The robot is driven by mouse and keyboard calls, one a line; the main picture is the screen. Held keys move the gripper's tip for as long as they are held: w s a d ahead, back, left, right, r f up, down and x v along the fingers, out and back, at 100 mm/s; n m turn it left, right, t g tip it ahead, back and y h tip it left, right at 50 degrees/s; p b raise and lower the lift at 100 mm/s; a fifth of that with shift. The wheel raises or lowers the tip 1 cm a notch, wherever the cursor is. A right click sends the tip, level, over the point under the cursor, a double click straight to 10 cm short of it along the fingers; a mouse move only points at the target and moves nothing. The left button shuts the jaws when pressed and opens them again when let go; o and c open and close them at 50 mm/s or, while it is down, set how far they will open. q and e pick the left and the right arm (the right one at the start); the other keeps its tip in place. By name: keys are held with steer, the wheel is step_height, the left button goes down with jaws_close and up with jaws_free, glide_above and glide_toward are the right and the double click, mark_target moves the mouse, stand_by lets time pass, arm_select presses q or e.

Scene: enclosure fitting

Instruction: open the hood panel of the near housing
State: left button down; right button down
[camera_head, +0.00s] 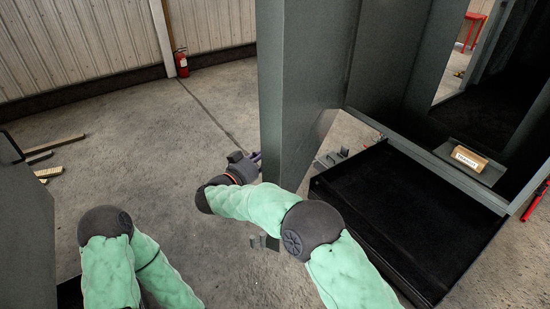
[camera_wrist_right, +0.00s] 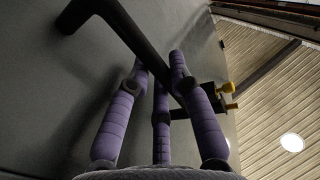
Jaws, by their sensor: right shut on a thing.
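A tall grey panel (camera_head: 308,85) of the near housing stands upright in the middle of the head view. I cannot tell from here how far it is swung. My right gripper (camera_head: 252,158) is at the panel's left edge, partly hidden behind it. In the right wrist view, the purple padded fingers of my right gripper (camera_wrist_right: 160,72) are closed around a black bar handle (camera_wrist_right: 125,35). The handle is fixed to a grey panel face (camera_wrist_right: 45,95). My left arm shows at the lower left of the head view, but its gripper is out of the picture.
A black tray-like base (camera_head: 410,220) lies low inside the housing. A small labelled box (camera_head: 468,158) sits on a ledge at the right. Wood pieces (camera_head: 50,146) lie on the floor at left. A fire extinguisher (camera_head: 181,64) stands by the wall.

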steer(key=shift+w+a+f, duration=0.1)
steer(key=shift+w+a, duration=0.25)
steer(key=shift+a, duration=0.2)
steer(key=shift+w+a, duration=0.3)
steer(key=shift+a, duration=0.25)
steer(key=c, duration=1.1)
jaws_free()
steer(key=shift+s, duration=0.1)
steer(key=v, duration=1.2)
